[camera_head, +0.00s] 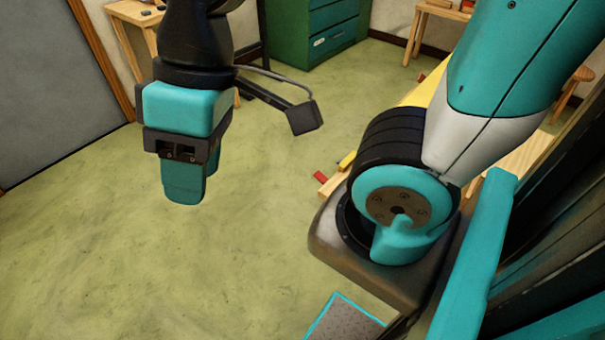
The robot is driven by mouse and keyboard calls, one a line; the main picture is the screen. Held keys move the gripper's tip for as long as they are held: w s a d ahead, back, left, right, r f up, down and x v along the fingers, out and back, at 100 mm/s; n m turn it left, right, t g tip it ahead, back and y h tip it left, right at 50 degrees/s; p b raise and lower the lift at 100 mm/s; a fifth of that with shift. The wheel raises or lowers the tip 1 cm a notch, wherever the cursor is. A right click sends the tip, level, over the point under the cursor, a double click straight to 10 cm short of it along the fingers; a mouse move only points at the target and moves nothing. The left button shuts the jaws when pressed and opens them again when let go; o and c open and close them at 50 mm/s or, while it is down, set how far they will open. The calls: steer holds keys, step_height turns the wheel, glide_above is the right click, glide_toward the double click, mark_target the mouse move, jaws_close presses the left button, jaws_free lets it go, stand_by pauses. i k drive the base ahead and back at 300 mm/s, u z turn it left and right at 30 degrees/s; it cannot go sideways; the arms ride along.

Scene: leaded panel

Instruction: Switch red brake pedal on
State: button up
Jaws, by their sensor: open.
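My gripper (186,186) hangs in the left half of the view, with its teal fingers pointing down over bare floor. It is open, and nothing shows between the fingers. No red brake pedal can be made out for certain. A small red piece (320,177) shows at the edge of a light wooden surface (331,186), just left of my arm's shoulder. Another small red piece (421,78) shows farther back. I cannot tell whether either belongs to a pedal. My arm hides much of the wooden and yellow area behind it.
A green drawer cabinet (318,40) stands at the back. A wooden table (137,14) is at the back left, near a grey door (50,95). Other wooden furniture (440,12) stands at the back right. The green floor (130,250) is clear at left and centre.

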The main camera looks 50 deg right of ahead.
mark_target(319, 175)
steer(key=i, duration=1.25)
steer(key=z, duration=3.75)
steer(key=i, duration=0.4)
steer(key=u, duration=1.85)
